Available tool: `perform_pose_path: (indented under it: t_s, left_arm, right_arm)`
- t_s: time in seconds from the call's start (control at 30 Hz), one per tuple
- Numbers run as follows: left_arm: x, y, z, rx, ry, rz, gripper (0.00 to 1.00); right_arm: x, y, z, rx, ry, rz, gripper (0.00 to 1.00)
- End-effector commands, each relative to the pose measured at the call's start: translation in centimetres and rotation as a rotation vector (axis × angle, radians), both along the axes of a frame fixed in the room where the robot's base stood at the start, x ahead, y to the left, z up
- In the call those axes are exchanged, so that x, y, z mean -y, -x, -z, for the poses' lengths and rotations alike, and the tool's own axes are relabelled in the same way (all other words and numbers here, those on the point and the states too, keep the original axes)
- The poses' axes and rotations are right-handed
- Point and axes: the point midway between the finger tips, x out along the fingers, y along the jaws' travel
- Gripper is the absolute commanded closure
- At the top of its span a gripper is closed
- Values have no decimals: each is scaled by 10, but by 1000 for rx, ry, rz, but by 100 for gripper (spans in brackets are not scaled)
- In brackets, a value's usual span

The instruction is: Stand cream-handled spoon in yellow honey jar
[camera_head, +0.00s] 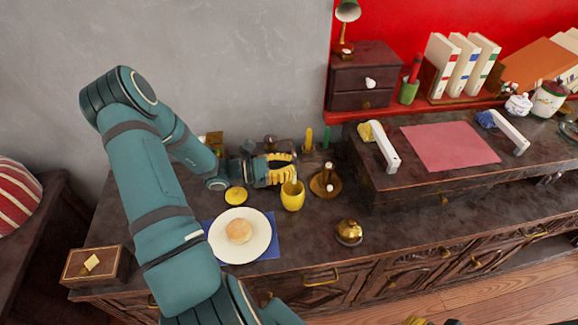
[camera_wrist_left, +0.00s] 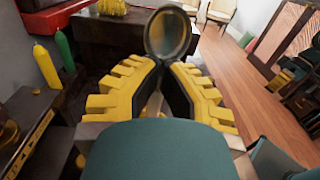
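The yellow honey jar (camera_head: 292,199) stands upright on the dark wooden counter. My left gripper (camera_head: 291,170) is just above and behind the jar's mouth, pointing right. In the left wrist view the fingers (camera_wrist_left: 164,72) close in on a thin pale piece, which looks like the spoon's handle (camera_wrist_left: 155,102). A dark, shiny oval bowl (camera_wrist_left: 168,36) sticks out past the fingertips and looks like the spoon's bowl. The spoon cannot be made out in the head view, and its lower end is hidden. My right gripper (camera_head: 425,321) barely shows at the bottom edge.
A white plate (camera_head: 220,250) with a bun (camera_head: 238,231) lies on a blue napkin. A yellow disc (camera_head: 236,195), a round wooden stand (camera_head: 333,188) and a brass bell (camera_head: 349,233) are near the jar. A wooden box (camera_head: 97,266) sits at the left. A raised shelf (camera_head: 420,180) bounds the right.

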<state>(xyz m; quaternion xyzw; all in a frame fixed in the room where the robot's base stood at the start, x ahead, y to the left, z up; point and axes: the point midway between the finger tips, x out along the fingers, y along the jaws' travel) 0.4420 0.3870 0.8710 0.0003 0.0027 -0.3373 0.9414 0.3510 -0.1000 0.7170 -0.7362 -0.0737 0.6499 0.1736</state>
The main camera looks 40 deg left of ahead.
Motion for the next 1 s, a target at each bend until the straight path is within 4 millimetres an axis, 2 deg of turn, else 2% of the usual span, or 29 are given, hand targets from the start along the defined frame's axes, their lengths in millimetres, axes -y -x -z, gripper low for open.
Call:
perform_pose_path:
  t_s: [0.07,0.37,0.8,1.0]
  left_arm:
    - [0,0,9,0,0,0,100]
    - [0,0,29,0,0,1,100]
    - [0,0,58,0,0,1,100]
    - [0,0,65,0,0,1,100]
  right_arm:
    - [0,-1,9,3,0,1,53]
    - [1,-4,18,9,1,2,53]
    - [1,-5,21,10,2,3,53]
    - [1,-4,21,10,2,3,53]
